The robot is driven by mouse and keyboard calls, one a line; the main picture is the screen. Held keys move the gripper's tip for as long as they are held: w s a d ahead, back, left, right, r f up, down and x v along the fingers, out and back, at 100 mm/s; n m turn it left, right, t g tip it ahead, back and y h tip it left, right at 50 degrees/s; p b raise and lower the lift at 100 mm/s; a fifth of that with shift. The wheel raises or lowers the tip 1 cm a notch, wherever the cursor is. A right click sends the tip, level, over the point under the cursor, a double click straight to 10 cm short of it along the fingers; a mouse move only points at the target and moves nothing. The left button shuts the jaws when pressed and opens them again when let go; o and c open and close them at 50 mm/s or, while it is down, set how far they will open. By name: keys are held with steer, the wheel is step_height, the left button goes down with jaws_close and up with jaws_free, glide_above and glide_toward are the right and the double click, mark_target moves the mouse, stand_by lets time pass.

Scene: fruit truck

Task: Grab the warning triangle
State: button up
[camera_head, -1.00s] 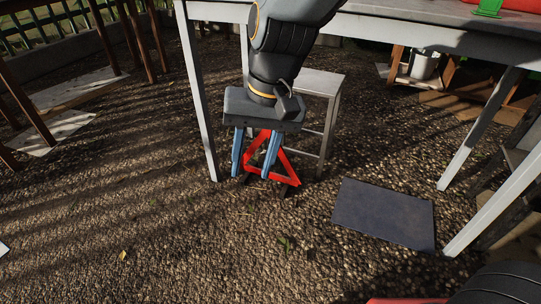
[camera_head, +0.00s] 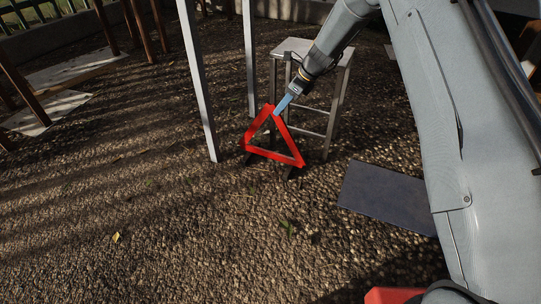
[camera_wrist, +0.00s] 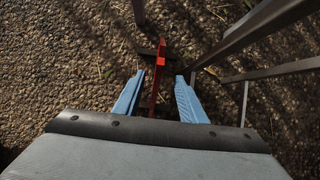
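The red warning triangle (camera_head: 275,156) stands upright on the gravel on dark feet, in front of a small metal stool. My gripper (camera_head: 278,109) reaches down to the triangle's top corner from the upper right; its blue fingers overlap one another in the head view. In the wrist view, the triangle (camera_wrist: 161,56) shows nearly edge-on as a red strip between the two blue fingers of my gripper (camera_wrist: 159,80). The fingers are spread, with a visible gap on each side of the strip. The triangle's lower part is partly hidden in the wrist view.
The metal stool (camera_head: 298,46) stands close behind the triangle. A grey table leg (camera_head: 199,90) rises just to its left. A dark flat panel (camera_head: 388,197) lies on the ground to the right. The gravel in front and at left is clear.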

mark_target(273, 106)
steer(key=shift+a+r, duration=0.9)
steer(key=shift+a, duration=0.05)
steer(key=shift+a+f, duration=0.2)
steer(key=shift+a, duration=0.1)
steer(key=shift+b+x, duration=0.45)
steer(key=shift+x, duration=0.45)
steer(key=b+x, duration=0.1)
steer(key=x, duration=0.1)
steer(key=b+x, duration=0.1)
steer(key=b, duration=0.1)
steer(key=b+x, duration=0.1)
steer(key=x, duration=0.1)
steer(key=shift+w+a+f, duration=0.2)
steer(key=shift+w+a, duration=0.1)
steer(key=shift+w, duration=0.1)
steer(key=shift+r, duration=0.1)
jaws_close()
